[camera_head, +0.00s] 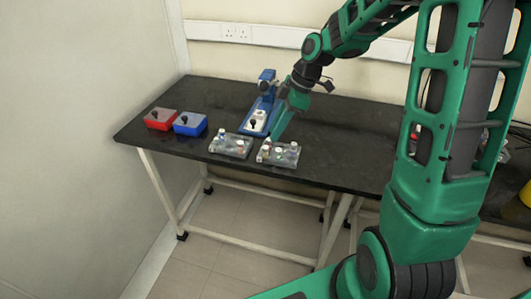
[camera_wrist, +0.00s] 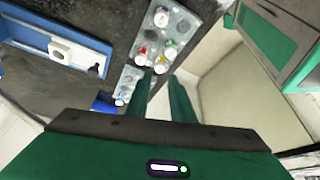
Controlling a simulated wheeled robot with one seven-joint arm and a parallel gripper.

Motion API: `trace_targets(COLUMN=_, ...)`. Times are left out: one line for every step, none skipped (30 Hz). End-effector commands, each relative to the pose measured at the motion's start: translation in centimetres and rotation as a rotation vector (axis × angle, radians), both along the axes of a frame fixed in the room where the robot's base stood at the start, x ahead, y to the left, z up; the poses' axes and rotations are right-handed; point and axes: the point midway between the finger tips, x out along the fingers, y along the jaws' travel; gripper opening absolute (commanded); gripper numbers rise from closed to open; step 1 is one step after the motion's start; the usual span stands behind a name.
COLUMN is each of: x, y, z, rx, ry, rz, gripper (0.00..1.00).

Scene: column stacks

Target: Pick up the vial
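Several small vials with differently coloured caps stand in two clear racks on the black table. The right rack (camera_head: 278,160) is under my gripper (camera_head: 276,138), and the left rack (camera_head: 230,153) is beside it. In the wrist view, a larger white-capped vial (camera_wrist: 163,18) stands at the far end of the nearer rack (camera_wrist: 178,38). Smaller vials are close to my fingertips (camera_wrist: 160,76), which point down at that rack's edge. The two fingers are apart, with nothing seen held between them. The task does not say which vial is meant.
A blue device (camera_head: 262,112) with a white part stands behind the racks. A red box (camera_head: 160,119) and a blue box (camera_head: 190,124) sit at the table's left. The dark table (camera_head: 340,145) is clear right of the racks. A wall closes off the back.

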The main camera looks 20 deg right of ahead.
Motion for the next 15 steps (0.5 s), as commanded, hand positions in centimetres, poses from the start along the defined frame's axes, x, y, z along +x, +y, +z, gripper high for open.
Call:
trace_targets(x=0.0, y=0.3, z=-0.6, rx=0.001, ry=0.003, rz=0.001, gripper=0.21)
trace_targets(x=0.0, y=0.4, z=-0.9, rx=0.0, ry=0.003, rz=0.0, gripper=0.21)
trace_targets(x=0.1, y=0.5, z=-1.2, rx=-0.001, ry=0.002, rz=-0.001, gripper=0.21)
trace_targets(x=0.1, y=0.5, z=-1.3, rx=-0.001, ry=0.002, rz=-0.001, gripper=0.21)
trace_targets(x=0.1, y=0.6, z=-1.4, rx=-0.001, ry=0.001, rz=-0.001, gripper=0.21)
trace_targets(x=0.1, y=0.6, z=-1.6, rx=-0.002, ry=0.002, rz=-0.001, gripper=0.21)
trace_targets(x=0.1, y=0.7, z=-1.7, rx=-0.002, ry=0.002, rz=-0.001, gripper=0.21)
trace_targets(x=0.2, y=0.8, z=-1.9, rx=-0.002, ry=0.002, rz=-0.001, gripper=0.21)
trace_targets(x=0.2, y=0.9, z=-2.3, rx=0.0, ry=0.002, rz=0.0, gripper=0.21)
trace_targets(x=0.2, y=1.1, z=-2.7, rx=0.0, ry=0.002, rz=0.0, gripper=0.21)
trace_targets(x=0.3, y=1.2, z=-3.1, rx=-0.001, ry=0.004, rz=-0.001, gripper=0.21)
trace_targets(x=0.3, y=1.4, z=-3.7, rx=-0.001, ry=0.005, rz=-0.001, gripper=0.21)
trace_targets(x=0.4, y=1.6, z=-4.1, rx=-0.001, ry=0.004, rz=-0.001, gripper=0.21)
trace_targets(x=0.4, y=1.8, z=-4.5, rx=-0.001, ry=0.005, rz=0.0, gripper=0.21)
trace_targets(x=0.5, y=2.0, z=-5.0, rx=-0.001, ry=0.005, rz=0.0, gripper=0.21)
